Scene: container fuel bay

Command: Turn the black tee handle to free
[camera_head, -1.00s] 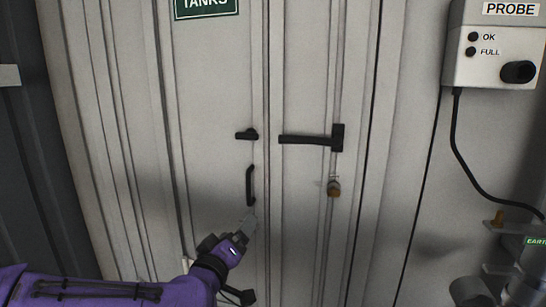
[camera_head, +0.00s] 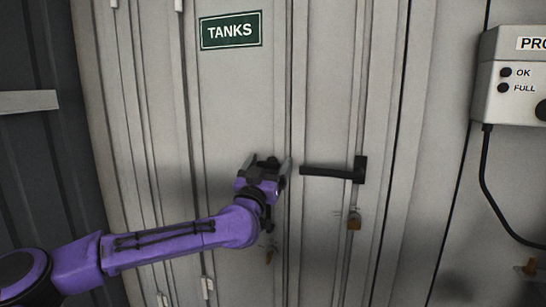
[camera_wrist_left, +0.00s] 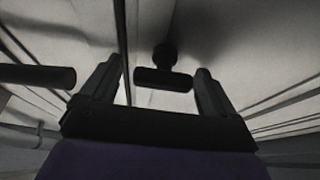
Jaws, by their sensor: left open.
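The black tee handle (camera_wrist_left: 163,78) shows in the left wrist view, its short crossbar lying between the two fingers with a gap on each side. In the head view the tee handle (camera_head: 268,161) is mostly covered by my gripper, on the left door leaf just left of the centre seam. My left gripper (camera_head: 266,168) is open at the handle, one finger on each side; the wrist view also shows the open fingers (camera_wrist_left: 157,85). I cannot tell how deep the crossbar sits between them. My right gripper is not in view.
A long black lever (camera_head: 330,173) lies close to the right of my left gripper; its end (camera_wrist_left: 40,76) shows in the wrist view. A green TANKS sign (camera_head: 231,31) is above. A grey probe box (camera_head: 508,75) is at the right.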

